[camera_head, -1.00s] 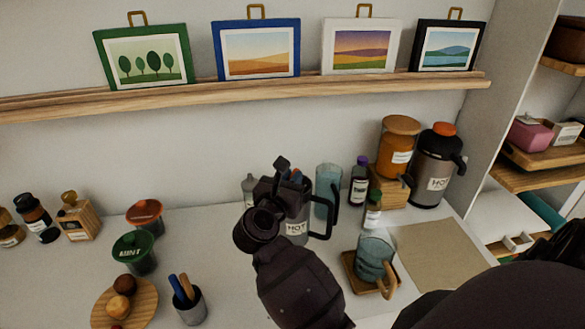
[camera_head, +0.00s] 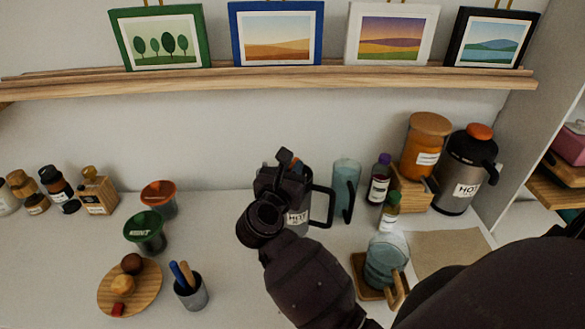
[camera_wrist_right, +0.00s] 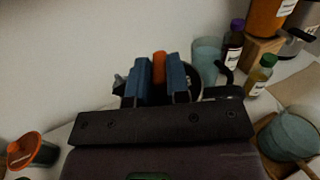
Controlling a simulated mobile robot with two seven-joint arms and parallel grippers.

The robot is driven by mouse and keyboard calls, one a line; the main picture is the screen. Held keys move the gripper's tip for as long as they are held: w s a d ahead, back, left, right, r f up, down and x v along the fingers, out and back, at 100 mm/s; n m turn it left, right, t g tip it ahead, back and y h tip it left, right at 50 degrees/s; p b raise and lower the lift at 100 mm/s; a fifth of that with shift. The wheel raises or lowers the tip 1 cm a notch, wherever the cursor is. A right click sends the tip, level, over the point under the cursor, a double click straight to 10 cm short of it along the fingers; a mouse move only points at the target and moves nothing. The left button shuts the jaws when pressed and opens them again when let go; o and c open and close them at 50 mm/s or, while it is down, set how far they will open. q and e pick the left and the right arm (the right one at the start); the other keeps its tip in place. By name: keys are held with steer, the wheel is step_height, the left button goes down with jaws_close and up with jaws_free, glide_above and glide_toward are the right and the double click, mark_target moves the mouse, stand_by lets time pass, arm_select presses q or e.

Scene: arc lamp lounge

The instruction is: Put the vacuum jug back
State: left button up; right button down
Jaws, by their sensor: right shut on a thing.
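The vacuum jug (camera_head: 298,217) has a grey body, a white HOT label and a black handle on its right side. It is near the back of the white counter, partly hidden by my right arm. My right gripper (camera_head: 287,172) is shut on its top from above. In the right wrist view, an orange piece of the jug (camera_wrist_right: 159,68) shows between the blue fingers of the right gripper (camera_wrist_right: 160,80). I cannot tell whether the jug's base touches the counter. My left gripper is not in view.
Right of the jug stand a blue glass (camera_head: 345,188), bottles, an orange canister (camera_head: 422,150) and a second HOT jug (camera_head: 460,175) with an orange lid. A teal mug (camera_head: 385,262) and a bare tan mat (camera_head: 440,250) lie in front. Pots and a wooden plate (camera_head: 108,290) are left.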

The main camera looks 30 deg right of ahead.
step_height(320, 180, down, 7)
steer(key=b, duration=0.4)
steer(key=shift+r, duration=0.2)
stand_by(0.5)
steer(key=shift+f+b, duration=0.6)
steer(key=shift+b, duration=0.1)
steer(key=c, duration=1)
jaws_free()
steer(key=shift+f, duration=0.1)
steer(key=shift+s+a, duration=0.1)
steer(key=shift+a, duration=0.05)
